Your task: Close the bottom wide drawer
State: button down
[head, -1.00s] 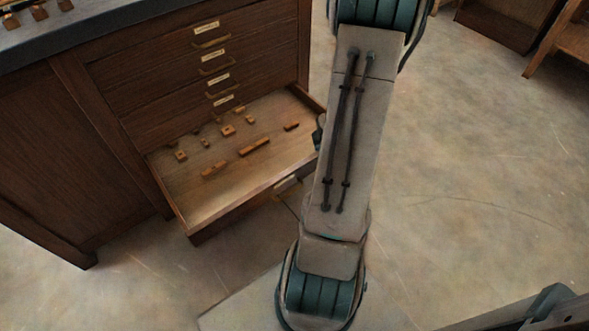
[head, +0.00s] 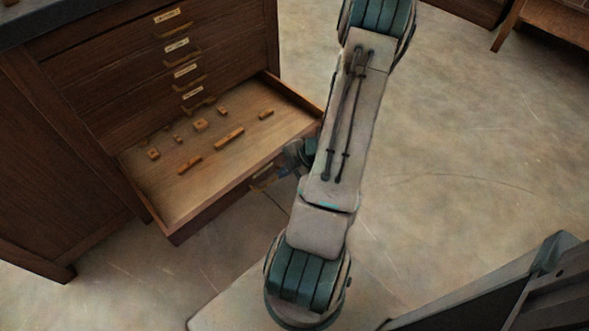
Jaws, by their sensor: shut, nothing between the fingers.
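The bottom wide drawer (head: 215,205) of the dark wood cabinet is pulled far out, with its pale interior showing. Several small wooden pieces lie inside it.
The cabinet (head: 90,85) has several shut drawers with labels and brass pulls above the open one. Its dark top (head: 60,20) is at upper left. Open floor (head: 450,190) lies to the right. Wooden furniture (head: 545,25) stands at the far upper right.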

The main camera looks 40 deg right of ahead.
aim_at(266, 170)
jog(key=w, duration=0.4)
jog(key=shift+a+f, duration=0.1)
jog(key=shift+w, duration=0.1)
jog(key=shift+w, duration=0.1)
